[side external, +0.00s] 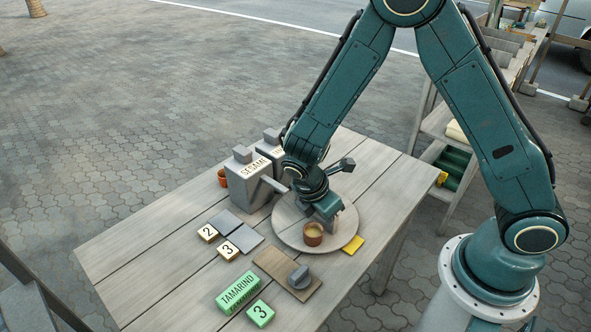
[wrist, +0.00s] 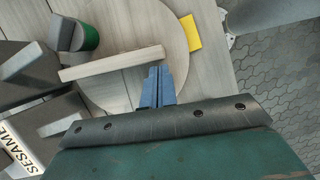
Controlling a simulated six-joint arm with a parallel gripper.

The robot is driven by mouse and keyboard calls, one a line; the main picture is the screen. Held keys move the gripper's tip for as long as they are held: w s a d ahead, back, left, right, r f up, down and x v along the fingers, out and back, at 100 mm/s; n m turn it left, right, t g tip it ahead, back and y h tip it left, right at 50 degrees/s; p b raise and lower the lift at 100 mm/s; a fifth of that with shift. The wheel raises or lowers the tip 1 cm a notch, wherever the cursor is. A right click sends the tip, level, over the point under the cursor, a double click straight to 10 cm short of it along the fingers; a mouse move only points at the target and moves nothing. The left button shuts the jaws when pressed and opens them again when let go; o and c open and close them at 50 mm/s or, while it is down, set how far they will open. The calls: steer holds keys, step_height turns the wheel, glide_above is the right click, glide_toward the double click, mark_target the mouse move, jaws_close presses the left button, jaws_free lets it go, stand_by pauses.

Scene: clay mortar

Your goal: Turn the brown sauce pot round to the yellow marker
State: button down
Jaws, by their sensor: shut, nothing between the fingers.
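The brown sauce pot (side external: 313,234), with tan contents, stands upright on the near part of the round wooden turntable (side external: 287,228). The yellow marker (side external: 353,244) lies flat on the table by the turntable's right edge. In the wrist view the turntable (wrist: 178,60) and the yellow marker (wrist: 194,32) show, but I cannot see the pot. My gripper (wrist: 157,78) is shut and empty, low over the turntable, beside an upright wooden bar (wrist: 112,63). In the side view my gripper is just behind the pot; whether it touches the bar I cannot tell.
A grey SESAME dispenser (side external: 249,182) and another behind it stand left of the turntable. Numbered blocks (side external: 228,251), a green TAMARIND block (side external: 239,287) and a board with a grey knob (side external: 298,277) lie in front. A green cylinder (wrist: 89,38) shows in the wrist view.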

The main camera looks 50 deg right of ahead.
steer(key=shift+s+d+n+t, duration=0.3)
steer(key=shift+d+n, duration=0.15)
steer(key=shift+n, duration=0.35)
stand_by(0.4)
steer(key=shift+s+d+n+t, duration=0.2)
steer(key=shift+d+n+t, duration=0.1)
steer(key=shift+d+n, duration=0.4)
steer(key=shift+s+d, duration=0.25)
steer(key=shift+d, duration=0.95)
steer(key=shift+w+d, duration=0.15)
steer(key=shift+d, duration=0.85)
steer(key=shift+a, duration=0.1)
